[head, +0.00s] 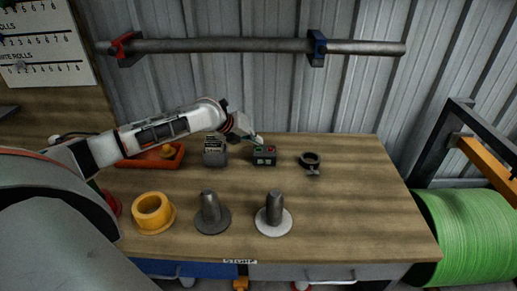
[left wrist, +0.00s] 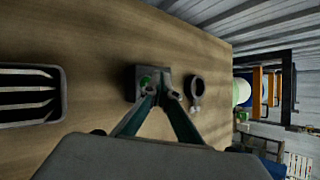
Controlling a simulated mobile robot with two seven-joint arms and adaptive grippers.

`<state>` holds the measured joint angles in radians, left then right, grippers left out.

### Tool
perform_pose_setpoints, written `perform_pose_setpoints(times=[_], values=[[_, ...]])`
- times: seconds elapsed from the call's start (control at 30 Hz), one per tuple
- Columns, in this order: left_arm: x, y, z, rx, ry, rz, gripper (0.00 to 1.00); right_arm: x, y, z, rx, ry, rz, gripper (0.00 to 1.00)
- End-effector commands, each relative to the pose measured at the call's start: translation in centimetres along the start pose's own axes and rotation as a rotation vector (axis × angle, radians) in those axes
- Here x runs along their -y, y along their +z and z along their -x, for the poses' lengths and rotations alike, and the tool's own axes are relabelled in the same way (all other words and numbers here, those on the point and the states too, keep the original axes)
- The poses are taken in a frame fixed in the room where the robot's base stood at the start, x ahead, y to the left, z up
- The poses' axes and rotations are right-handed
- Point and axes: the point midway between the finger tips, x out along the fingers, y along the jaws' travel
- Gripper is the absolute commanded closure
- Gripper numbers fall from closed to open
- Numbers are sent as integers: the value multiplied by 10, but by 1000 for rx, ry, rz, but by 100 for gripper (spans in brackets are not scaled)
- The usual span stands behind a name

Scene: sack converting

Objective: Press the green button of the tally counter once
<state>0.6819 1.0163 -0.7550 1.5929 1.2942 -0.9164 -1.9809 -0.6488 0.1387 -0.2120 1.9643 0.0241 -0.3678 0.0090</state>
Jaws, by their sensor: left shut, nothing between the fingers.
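The tally counter (head: 264,158) is a small dark box with pale display windows on its front, standing toward the back of the bench. A red button (head: 271,149) shows on its top. In the left wrist view the counter (left wrist: 131,84) lies just beyond my fingertips, with the green button (left wrist: 146,80) beside one of them. My left gripper (head: 258,140) is shut and empty, pointing down over the counter's top; it also shows in the left wrist view (left wrist: 163,94). I cannot tell whether a fingertip touches the green button. My right gripper is not in view.
A grey box (head: 215,156) stands left of the counter, and a dark ring clamp (head: 311,160) lies right of it. A red tray (head: 150,160) is farther left. A yellow ring (head: 153,212) and two flanged cones (head: 211,213) (head: 274,212) stand in front. The bench's right side is clear.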

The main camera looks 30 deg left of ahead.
Motion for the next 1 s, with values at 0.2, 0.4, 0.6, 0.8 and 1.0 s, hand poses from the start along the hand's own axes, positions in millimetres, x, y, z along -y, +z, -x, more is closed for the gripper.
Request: perform_pose_setpoints(times=[0.2,0.4,0.6,0.8,1.0], values=[[0,0,0,0,0,0,100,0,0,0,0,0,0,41],[-2,-2,-2,-1,1,0,100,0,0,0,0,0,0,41],[-4,-4,-6,0,0,1,100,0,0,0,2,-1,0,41],[-4,-4,-6,0,0,0,100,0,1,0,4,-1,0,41],[-5,-5,-6,0,0,0,100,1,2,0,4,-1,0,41]])
